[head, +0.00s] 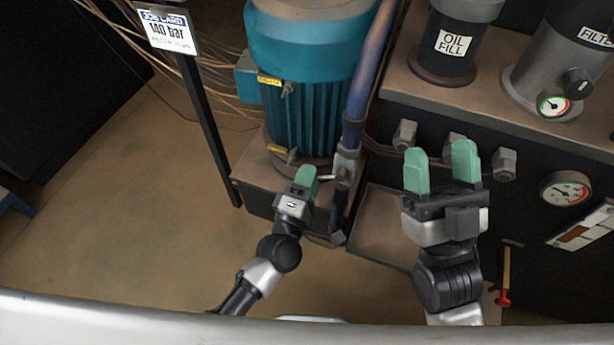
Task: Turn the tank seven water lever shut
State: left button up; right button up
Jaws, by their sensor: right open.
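No label reading tank seven is legible in the head view. A blue pipe (366,75) runs down beside the teal motor to a grey valve-like fitting (345,160). A short pale bar, possibly its lever, sticks out to the left of the fitting. My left gripper (306,176) is just left of this fitting, its green fingers by the bar. Its fingers overlap in this view, so I cannot tell if they are apart or touching the bar. My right gripper (439,158) is open and empty, in front of the black panel's grey fittings.
The teal motor (315,90) stands behind my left gripper. An oil fill cylinder (452,40) and gauges (565,189) are at right. A yellow handle with a red end (504,280) is low right. Floor at left is clear.

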pick_arm(q)
jog(key=shift+o, duration=0.3)
jog(key=shift+r, duration=0.15)
jog(key=shift+s+a, duration=0.15)
jog(key=shift+s, duration=0.2)
jog(key=p+v, duration=0.1)
jog(key=v, duration=0.9)
jog(key=shift+p, duration=0.3)
pick_arm(e)
jog(key=w+f+g, duration=0.1)
jog(key=g, duration=0.1)
jog(key=w+f+g+h, duration=0.1)
jog(key=f+g, duration=0.1)
jog(key=shift+w+f, duration=0.3)
jog(key=shift+w, duration=0.1)
pick_arm(q)
jog(key=shift+f, duration=0.25)
